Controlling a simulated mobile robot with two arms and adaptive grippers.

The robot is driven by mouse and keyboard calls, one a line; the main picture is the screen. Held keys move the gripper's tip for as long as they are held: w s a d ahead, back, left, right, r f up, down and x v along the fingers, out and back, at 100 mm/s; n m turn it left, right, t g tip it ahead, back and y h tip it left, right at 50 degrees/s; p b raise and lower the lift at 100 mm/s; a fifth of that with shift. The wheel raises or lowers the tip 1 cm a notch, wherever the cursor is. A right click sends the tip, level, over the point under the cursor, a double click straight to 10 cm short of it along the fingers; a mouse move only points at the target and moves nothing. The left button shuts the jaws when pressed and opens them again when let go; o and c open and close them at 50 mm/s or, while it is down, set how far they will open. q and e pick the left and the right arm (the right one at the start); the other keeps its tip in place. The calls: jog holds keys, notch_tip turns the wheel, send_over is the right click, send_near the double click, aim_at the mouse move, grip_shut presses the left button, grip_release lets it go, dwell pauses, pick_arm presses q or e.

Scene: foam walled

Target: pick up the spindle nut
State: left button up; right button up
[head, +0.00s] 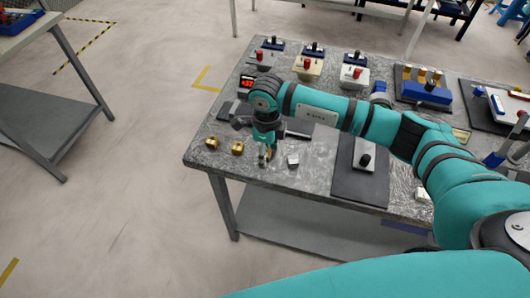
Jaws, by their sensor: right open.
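My right gripper (264,157) points down over the near left part of the grey worktop (213,160). It is open, and something small and brass-coloured shows at its fingers, too small to tell if it is touched. Two brass, nut-like pieces, one (211,142) further left and one (238,148) closer to the gripper, sit on the worktop to its left. A small silver block (293,160) sits just right of the gripper. I cannot tell which piece is the spindle nut. My left gripper is not in view.
A dark mat with a grey plate and black knob (365,160) lies to the right, near the front edge. Several small fixtures, one with a red knob (356,73), line the back. A blue fixture with brass pieces (425,91) stands at back right.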

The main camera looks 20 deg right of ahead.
grip_shut()
dwell(0.4)
